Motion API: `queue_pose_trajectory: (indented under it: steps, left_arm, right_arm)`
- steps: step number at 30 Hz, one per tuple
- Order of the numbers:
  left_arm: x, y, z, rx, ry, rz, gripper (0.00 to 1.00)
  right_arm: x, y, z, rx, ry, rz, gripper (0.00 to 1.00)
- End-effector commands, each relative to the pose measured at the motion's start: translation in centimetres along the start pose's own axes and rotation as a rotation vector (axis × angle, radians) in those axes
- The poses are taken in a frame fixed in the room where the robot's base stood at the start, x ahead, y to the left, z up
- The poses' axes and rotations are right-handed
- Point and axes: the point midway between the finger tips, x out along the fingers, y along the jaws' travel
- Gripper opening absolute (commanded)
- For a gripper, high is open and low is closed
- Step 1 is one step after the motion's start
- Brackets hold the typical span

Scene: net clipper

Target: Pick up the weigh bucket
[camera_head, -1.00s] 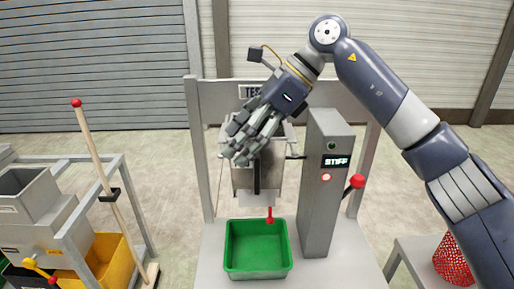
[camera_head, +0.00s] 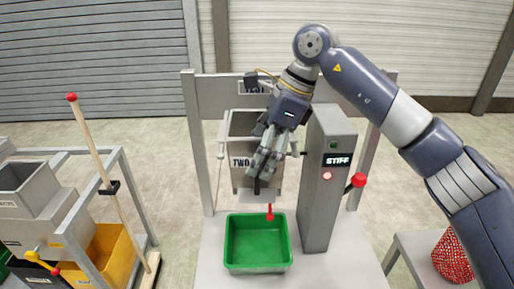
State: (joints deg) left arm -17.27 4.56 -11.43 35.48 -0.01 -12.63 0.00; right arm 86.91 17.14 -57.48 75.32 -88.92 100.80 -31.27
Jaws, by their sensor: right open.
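The weigh bucket (camera_head: 240,175) is a grey box-like hopper marked "TWO", hanging in the frame in the middle of the view. My right gripper (camera_head: 259,176) is open and points down in front of the bucket's right part, hiding some of its front face. I cannot tell whether the fingers touch it. A dark upright bar shows at the bucket's lower front, just below the fingertips. My left gripper is not in view.
A green tray (camera_head: 231,266) stands below the bucket. A grey column (camera_head: 319,220) marked "STIFF" with a red-knobbed lever (camera_head: 357,181) rises close on the right. A hopper stand (camera_head: 30,215) and a wooden pole (camera_head: 97,150) are at the left. A red mesh item (camera_head: 452,258) is at the lower right.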

Motion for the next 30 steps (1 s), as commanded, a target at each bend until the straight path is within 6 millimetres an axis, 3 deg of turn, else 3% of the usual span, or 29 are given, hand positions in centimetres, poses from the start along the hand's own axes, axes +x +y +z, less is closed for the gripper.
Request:
queue_pose_trajectory:
  steps: [6, 12, 14, 21, 30]
  left_arm:
    - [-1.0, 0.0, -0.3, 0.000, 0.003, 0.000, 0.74]
    - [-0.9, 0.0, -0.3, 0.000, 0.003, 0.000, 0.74]
    - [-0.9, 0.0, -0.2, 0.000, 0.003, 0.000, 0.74]
    - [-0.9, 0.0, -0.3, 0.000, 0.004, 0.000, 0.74]
    - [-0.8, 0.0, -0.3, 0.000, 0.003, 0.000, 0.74]
  right_arm:
    - [2.0, 0.1, 0.1, -0.001, -0.002, 0.000, 0.72]
    - [2.1, 0.0, 0.1, -0.001, -0.002, -0.001, 0.72]
    - [2.1, 0.0, 0.1, -0.001, -0.002, -0.001, 0.63]
    - [2.1, 0.1, 0.1, -0.001, -0.001, 0.000, 0.09]
    - [1.9, 0.0, 0.2, -0.002, -0.003, -0.003, 0.09]
